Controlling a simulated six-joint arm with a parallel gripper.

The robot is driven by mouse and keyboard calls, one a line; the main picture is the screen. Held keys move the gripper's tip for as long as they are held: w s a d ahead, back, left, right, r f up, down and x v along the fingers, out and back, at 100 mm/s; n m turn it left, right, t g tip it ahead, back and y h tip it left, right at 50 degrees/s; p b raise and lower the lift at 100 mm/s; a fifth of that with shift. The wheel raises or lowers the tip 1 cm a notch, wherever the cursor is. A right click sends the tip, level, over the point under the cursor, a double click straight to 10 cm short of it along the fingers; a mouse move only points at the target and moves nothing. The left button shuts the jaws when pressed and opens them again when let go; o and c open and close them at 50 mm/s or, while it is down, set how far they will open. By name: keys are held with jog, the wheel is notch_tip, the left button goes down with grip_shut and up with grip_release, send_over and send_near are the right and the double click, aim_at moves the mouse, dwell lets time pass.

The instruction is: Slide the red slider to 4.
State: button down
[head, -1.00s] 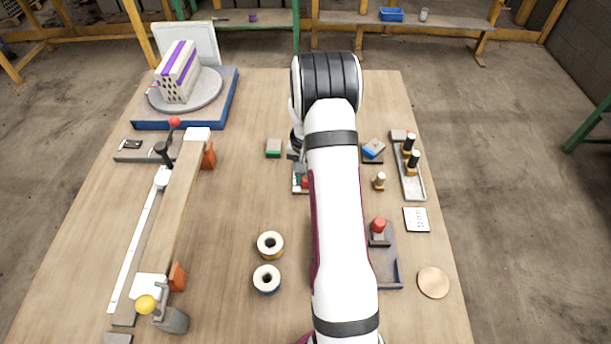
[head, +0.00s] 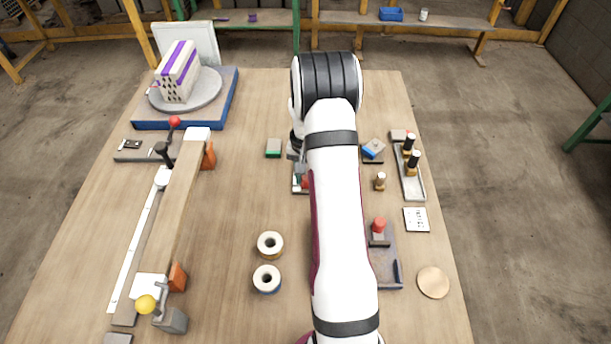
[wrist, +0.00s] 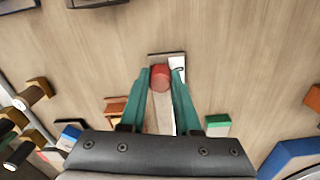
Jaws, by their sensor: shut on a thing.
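The red slider (wrist: 159,78) is a red knob at the far end of a pale track (wrist: 158,120) in the wrist view. My gripper (wrist: 161,74) has its two green fingers shut on the knob, one on each side. The track sits on a grey plate (wrist: 168,57). A dark mark on the plate shows beside the right finger, but I cannot read it. In the head view the red slider (head: 305,182) shows just left of my arm, which hides much of the plate. The scale numbers are not readable.
A green-topped block (head: 273,148) stands left of my gripper. Two spools (head: 268,245) lie nearer the front. A blue block (head: 374,148) and a tray with black-capped bottles (head: 418,187) are right of my arm. The table left of the slider is mostly clear.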

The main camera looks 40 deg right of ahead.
jog(key=w+d, duration=0.7)
jog(key=shift+w, duration=0.1)
jog(key=c, duration=0.6)
grip_release()
notch_tip(320, 180, up, 16)
jog(key=shift+f, duration=0.1)
